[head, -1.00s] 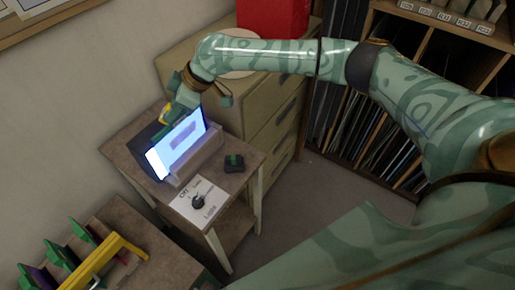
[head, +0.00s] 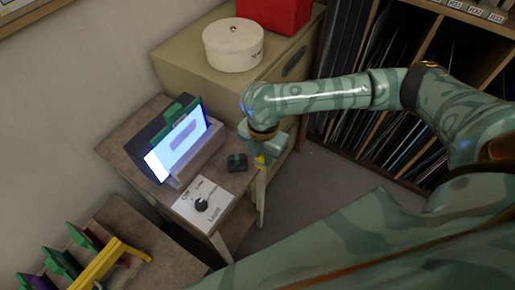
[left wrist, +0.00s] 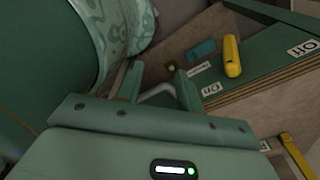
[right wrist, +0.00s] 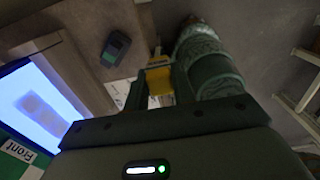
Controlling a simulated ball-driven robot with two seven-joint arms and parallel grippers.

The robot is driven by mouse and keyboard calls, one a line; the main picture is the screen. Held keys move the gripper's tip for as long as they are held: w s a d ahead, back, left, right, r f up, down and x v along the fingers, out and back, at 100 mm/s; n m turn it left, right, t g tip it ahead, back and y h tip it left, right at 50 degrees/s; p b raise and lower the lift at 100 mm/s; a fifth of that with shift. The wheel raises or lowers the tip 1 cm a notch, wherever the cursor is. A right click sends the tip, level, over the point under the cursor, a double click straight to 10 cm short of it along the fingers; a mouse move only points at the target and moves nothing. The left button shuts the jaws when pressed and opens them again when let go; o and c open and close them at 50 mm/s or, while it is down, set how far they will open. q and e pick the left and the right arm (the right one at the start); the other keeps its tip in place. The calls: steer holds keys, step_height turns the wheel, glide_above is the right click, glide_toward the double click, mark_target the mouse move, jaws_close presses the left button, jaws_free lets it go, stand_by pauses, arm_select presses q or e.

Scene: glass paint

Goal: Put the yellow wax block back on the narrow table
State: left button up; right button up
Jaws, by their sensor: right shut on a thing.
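The yellow wax block (head: 261,161) is in my right gripper (head: 262,152), which points down just past the right edge of the small brown table with the lit panel. The right wrist view shows the yellow block (right wrist: 158,78) between the two fingers. The block looks clear of any surface. I cannot tell whether this small table (head: 150,109) or the brown table at the lower left (head: 150,225) is the narrow one. My left gripper (left wrist: 158,88) is out of the head view; its fingers are apart, with a grey loop showing behind the gap.
The lit panel (head: 182,142) stands in a holder on the small table, beside a dark block with a green top (head: 237,162) and a dial card (head: 203,203). A round white box (head: 233,45) sits on the cabinet.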

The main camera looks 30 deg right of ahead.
steer(key=w+d+f+b, duration=0.1)
steer(key=w+f, duration=0.1)
steer(key=w, duration=0.1)
steer(key=w+d+f+b, duration=0.1)
steer(key=w+f+b, duration=0.1)
steer(key=w+f, duration=0.1)
steer(key=w+d+f+b, duration=0.1)
steer(key=w+f, duration=0.2)
steer(key=w, duration=0.1)
steer(key=shift+d+f, duration=0.15)
steer(key=shift+d, duration=0.2)
steer(key=shift+w+d+f+b, duration=0.1)
steer(key=shift+w+f+b, duration=0.15)
steer(key=shift+b, duration=0.1)
step_height(320, 180, down, 3)
steer(key=shift+f+b, duration=0.15)
steer(key=shift+b, duration=0.4)
steer(key=o, duration=1)
step_height(320, 180, up, 12)
steer(key=p, duration=0.4)
steer(key=shift+r, duration=0.2)
